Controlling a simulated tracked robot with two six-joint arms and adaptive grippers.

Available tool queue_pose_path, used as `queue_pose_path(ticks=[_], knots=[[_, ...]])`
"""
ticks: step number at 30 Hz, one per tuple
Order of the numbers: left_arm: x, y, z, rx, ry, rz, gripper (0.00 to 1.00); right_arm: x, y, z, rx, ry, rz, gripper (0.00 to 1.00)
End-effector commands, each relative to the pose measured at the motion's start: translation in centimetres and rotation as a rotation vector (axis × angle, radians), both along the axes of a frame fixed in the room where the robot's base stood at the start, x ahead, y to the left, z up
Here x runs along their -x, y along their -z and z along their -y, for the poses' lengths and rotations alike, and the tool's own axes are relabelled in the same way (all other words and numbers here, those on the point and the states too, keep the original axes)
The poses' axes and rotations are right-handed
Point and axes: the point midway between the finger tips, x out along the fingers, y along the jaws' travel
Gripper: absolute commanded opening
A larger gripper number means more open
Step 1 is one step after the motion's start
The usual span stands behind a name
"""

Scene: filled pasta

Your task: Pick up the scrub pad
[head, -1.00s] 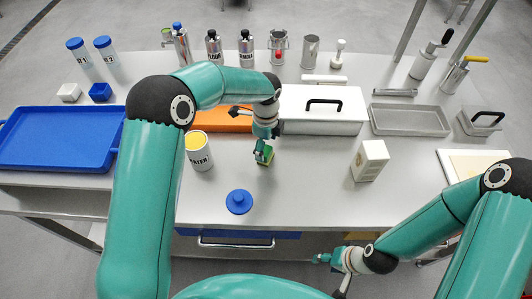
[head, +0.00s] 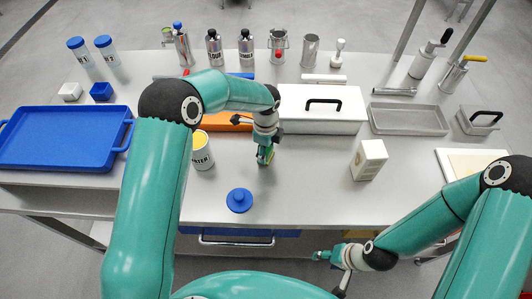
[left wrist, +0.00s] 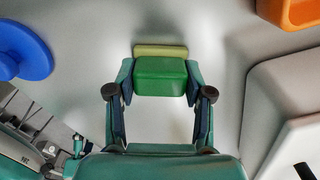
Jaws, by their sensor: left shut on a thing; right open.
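The scrub pad (left wrist: 160,77) is a small block with a green body and a pale yellow layer. In the left wrist view it sits between the two fingers of my left gripper (left wrist: 159,84), which touch its sides. In the head view the left gripper (head: 266,150) points down over the middle of the table, with the pad (head: 265,157) partly hidden in it. I cannot tell how far the pad is from the tabletop. My right gripper (head: 327,256) is open and empty, in front of the table's front edge.
A labelled can with yellow contents (head: 202,154) stands left of the left gripper. A blue round lid (head: 239,200) lies in front. An orange container (head: 228,121) and a white box with a black handle (head: 325,117) are behind. A white carton (head: 369,160) stands right.

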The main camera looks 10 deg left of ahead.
Motion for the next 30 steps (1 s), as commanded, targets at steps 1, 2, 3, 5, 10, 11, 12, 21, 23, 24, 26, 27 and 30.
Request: queue_pose_path(ticks=[1,2,3,5,10,11,12,21,23,24,26,27,30], knots=[[0.0,0.0,0.0,0.0,0.0,0.0,0.16,0.0,0.0,0.0,0.0,0.0,0.0,0.55],[0.0,0.0,0.0,0.0,0.0,0.0,0.16,0.0,0.0,0.0,0.0,0.0,0.0,0.55],[0.0,0.0,0.0,0.0,0.0,0.0,0.16,0.0,0.0,0.0,0.0,0.0,0.0,0.55],[0.0,-0.1,0.0,0.0,0.0,0.001,0.16,0.0,0.0,0.0,0.0,0.0,0.0,0.55],[-0.1,-0.9,0.0,0.0,-0.001,0.003,0.16,0.0,0.2,0.0,0.0,0.0,0.0,0.55],[-0.1,-1.1,0.0,-0.001,-0.001,0.002,0.16,0.0,0.2,0.0,0.0,0.0,0.0,0.55],[-0.1,-1.5,0.0,0.001,-0.001,0.003,0.16,0.0,0.3,0.0,0.0,0.0,0.0,0.55],[-0.2,-7.3,0.0,0.002,-0.001,0.008,0.16,0.0,1.3,0.0,0.0,0.0,0.0,0.55],[-0.2,-9.0,0.0,0.002,-0.002,0.009,0.16,0.0,1.5,0.0,0.0,0.0,0.0,0.55],[-0.2,-10.2,0.0,0.002,-0.003,0.009,0.16,0.0,1.6,0.0,0.0,0.0,0.0,0.55],[-0.1,-11.9,0.0,0.002,-0.001,0.008,0.16,0.0,1.7,0.0,0.0,0.0,0.0,0.55],[-0.2,-13.1,0.0,0.002,-0.002,0.008,0.16,0.0,1.8,0.0,0.0,0.0,0.0,0.55],[-0.1,-15.5,0.0,0.002,-0.002,0.006,0.16,0.0,1.8,0.0,0.0,0.0,0.0,0.55]])
